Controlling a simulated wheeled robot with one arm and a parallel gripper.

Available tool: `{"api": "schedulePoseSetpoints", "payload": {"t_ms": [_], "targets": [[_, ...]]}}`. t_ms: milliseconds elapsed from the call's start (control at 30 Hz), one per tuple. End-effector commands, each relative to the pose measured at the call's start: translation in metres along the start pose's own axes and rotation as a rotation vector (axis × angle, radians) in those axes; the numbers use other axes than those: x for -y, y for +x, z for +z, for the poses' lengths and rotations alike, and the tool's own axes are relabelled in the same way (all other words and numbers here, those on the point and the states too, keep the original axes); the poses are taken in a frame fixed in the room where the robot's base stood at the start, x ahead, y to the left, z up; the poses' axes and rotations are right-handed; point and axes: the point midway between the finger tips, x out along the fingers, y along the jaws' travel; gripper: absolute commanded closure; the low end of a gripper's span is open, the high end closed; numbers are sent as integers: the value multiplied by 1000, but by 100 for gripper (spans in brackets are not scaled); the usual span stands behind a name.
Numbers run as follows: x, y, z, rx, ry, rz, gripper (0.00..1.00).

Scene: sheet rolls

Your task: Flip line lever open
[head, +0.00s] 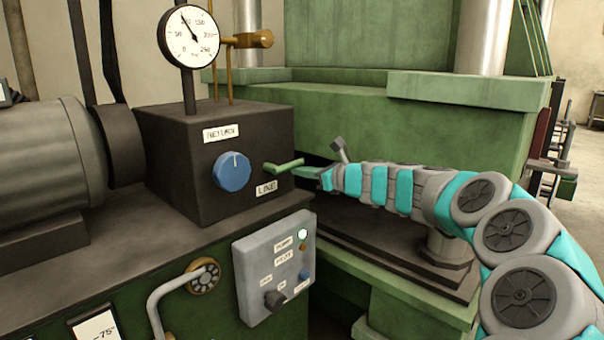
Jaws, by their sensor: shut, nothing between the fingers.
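The line lever (285,165) is a short green handle on the right face of a dark block (215,190), just above the label "LINE" (266,187). I cannot tell whether the tip touches the lever.
A blue knob (232,171) under a "RETURN" label and a gauge (190,37) are on the block. A grey control box (275,268) with a lit green lamp is below. Green press beams (400,120) stand behind my arm. A grey motor (45,165) is at left.

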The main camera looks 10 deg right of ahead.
Motion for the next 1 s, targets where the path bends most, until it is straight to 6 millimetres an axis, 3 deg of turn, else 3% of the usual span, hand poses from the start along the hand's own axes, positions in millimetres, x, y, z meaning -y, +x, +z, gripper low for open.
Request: {"api": "schedulePoseSetpoints", "payload": {"t_ms": [367, 1000], "targets": [[2, -2, 11, 3, -149, -20, 100], [-4, -6, 44, 3, -736, -104, 100]]}}
